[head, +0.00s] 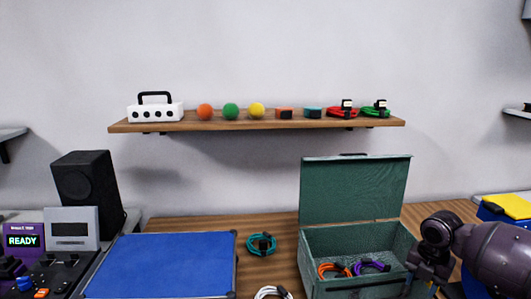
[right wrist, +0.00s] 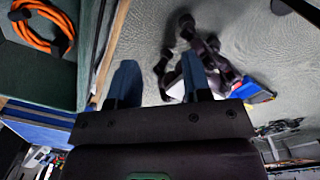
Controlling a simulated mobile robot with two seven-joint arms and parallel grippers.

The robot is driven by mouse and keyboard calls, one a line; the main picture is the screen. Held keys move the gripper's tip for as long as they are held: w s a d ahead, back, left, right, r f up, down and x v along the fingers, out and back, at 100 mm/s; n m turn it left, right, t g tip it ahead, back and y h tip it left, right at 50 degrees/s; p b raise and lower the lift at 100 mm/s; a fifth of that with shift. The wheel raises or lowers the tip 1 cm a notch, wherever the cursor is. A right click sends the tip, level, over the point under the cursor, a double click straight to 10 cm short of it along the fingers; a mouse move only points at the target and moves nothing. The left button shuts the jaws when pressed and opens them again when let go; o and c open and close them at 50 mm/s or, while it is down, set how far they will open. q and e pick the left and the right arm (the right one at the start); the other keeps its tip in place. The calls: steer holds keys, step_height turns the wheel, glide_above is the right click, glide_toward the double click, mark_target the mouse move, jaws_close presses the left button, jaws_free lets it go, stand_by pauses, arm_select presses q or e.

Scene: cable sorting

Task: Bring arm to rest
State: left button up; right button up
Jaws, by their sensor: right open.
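My right gripper (head: 434,282) is at the lower right of the head view, just right of the open green case (head: 355,245). In the right wrist view its two blue-tipped fingers (right wrist: 160,82) stand apart with nothing between them. An orange cable (head: 333,270) and a purple cable (head: 372,266) lie coiled in the case. The orange cable also shows in the right wrist view (right wrist: 40,28). A teal cable (head: 261,244) lies on the table, and a white cable (head: 272,293) is cut off by the bottom edge. My left gripper is in neither view.
A blue case (head: 160,265) lies left of the teal cable. A shelf (head: 240,125) holds a white box, several balls, small blocks and red and green cables. A black speaker (head: 88,190) stands at left, a yellow-and-blue box (head: 503,212) at far right.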

steer(key=w+a+r+m+t, duration=0.1)
steer(key=w+m, duration=0.1)
steer(key=w+a+r+m+t, duration=0.1)
steer(key=w+m+t, duration=0.1)
steer(key=w, duration=0.1)
steer(key=w+a+r+m+t, duration=0.1)
steer(key=w+m+t, duration=0.1)
steer(key=shift+w+r+m, duration=0.15)
steer(key=shift+w+m, duration=0.15)
steer(key=shift+w, duration=0.05)
steer(key=s+a+f+m+t+y, duration=0.1)
steer(key=a+m+t+y, duration=0.1)
steer(key=a+m+t, duration=0.3)
steer(key=s+a+f+m+t+y, duration=0.2)
steer(key=a+m+y, duration=0.1)
steer(key=a, duration=0.4)
steer(key=s+d+f+m+h, duration=0.2)
steer(key=s+f+m, duration=0.3)
steer(key=s, duration=0.9)
steer(key=s+d+f+m+h, duration=0.1)
steer(key=s+f+m+h, duration=0.2)
steer(key=s+f, duration=0.9)
steer(key=s+m, duration=0.2)
steer(key=m, duration=0.1)
steer(key=shift+s+d+f, duration=0.2)
steer(key=shift+s+d, duration=0.05)
steer(key=shift+d, duration=0.1)
